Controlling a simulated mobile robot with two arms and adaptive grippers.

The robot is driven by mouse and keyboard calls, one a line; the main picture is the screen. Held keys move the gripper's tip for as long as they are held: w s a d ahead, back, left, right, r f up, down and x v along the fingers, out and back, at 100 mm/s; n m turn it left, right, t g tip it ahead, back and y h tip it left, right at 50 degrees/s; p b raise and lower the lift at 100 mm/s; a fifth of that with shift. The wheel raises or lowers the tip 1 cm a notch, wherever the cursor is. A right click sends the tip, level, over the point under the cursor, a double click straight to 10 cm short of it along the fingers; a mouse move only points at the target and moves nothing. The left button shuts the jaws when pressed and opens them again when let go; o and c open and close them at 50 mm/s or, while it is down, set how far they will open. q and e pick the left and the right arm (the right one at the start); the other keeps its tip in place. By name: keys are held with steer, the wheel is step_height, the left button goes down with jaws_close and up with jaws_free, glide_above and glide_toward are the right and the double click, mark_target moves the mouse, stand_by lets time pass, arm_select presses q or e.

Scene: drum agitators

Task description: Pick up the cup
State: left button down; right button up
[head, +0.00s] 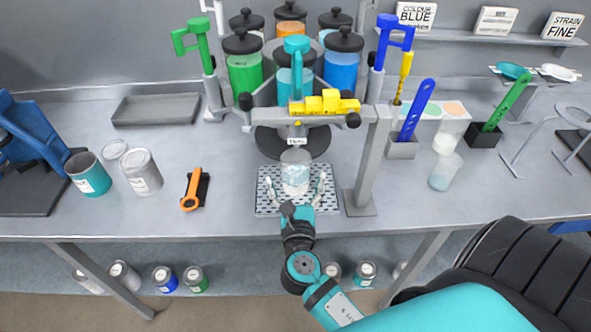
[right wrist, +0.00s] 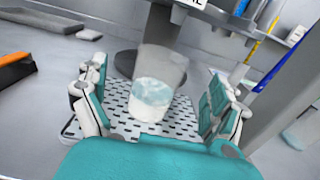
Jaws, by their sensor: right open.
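A clear cup (head: 296,172) with pale, whitish-blue contents stands upright on the perforated drip tray (head: 264,204), under the dispenser's spout. In the right wrist view the cup (right wrist: 158,85) stands ahead, between the open fingers and a little beyond the palm. My right gripper (head: 296,186) is open, with one finger on each side of the cup. In the right wrist view the gripper (right wrist: 158,102) shows both fingers apart, and I see no contact with the cup. My left gripper is not in view.
The dispenser's grey post (head: 371,160) rises right of the tray, with a yellow block (head: 325,103) above the cup. Another clear cup (head: 445,171) stands farther right. An orange tool (head: 192,194) and a grey can (head: 142,172) are left. Bench between tool and tray is clear.

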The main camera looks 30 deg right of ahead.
mark_target(295, 152)
steer(key=shift+x, duration=1.1)
steer(key=p+x, duration=0.2)
steer(key=x, duration=0.2)
steer(key=shift+w+d+f, duration=0.1)
steer(key=shift+d, duration=0.15)
steer(key=shift+w+d+f, duration=0.1)
steer(key=shift+w+d, duration=0.1)
steer(key=shift+w, duration=0.1)
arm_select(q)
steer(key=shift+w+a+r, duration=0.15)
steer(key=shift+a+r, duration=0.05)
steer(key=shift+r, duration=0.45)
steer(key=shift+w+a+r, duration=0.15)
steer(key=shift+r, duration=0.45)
arm_select(e)
steer(key=shift+s, duration=0.1)
steer(key=shift+c, duration=0.2)
steer(key=shift+a, duration=0.1)
steer(key=shift+c, duration=1.3)
steer(key=c, duration=1.5)
